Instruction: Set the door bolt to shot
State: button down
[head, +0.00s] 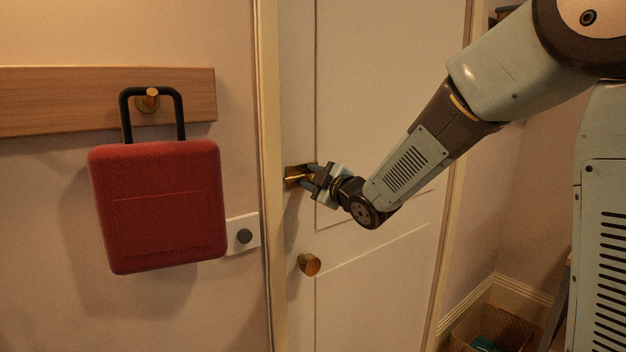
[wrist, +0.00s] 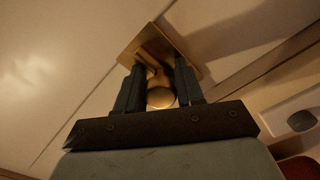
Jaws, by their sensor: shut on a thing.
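The door bolt (head: 296,177) is a brass fitting near the left edge of the pale door (head: 385,80), above the round brass knob (head: 309,264). My gripper (head: 311,178) reaches it from the right in the head view. In the wrist view the brass plate (wrist: 150,38) lies behind the fingers. A rounded brass knob of the bolt (wrist: 161,95) sits between the two dark fingers of my gripper (wrist: 160,85), which are shut on it. The fingers and hand hide part of the bolt, and I cannot tell its exact position.
A red case (head: 158,205) hangs by its black handle from a brass peg (head: 150,100) on a wooden rail (head: 60,100), left of the door. A white wall plate with a grey button (head: 244,236) is beside the frame. A basket (head: 490,330) stands at lower right.

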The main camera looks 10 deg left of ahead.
jog(key=c, duration=1)
grip_release()
jog(key=shift+s+a+f, duration=0.2)
jog(key=shift+a+f, duration=0.05)
jog(key=shift+f, duration=0.05)
jog(key=shift+o, duration=0.9)
jog(key=shift+r, duration=0.15)
jog(key=v, duration=1.3)
jog(key=shift+s+d, duration=0.15)
jog(key=shift+d, duration=0.25)
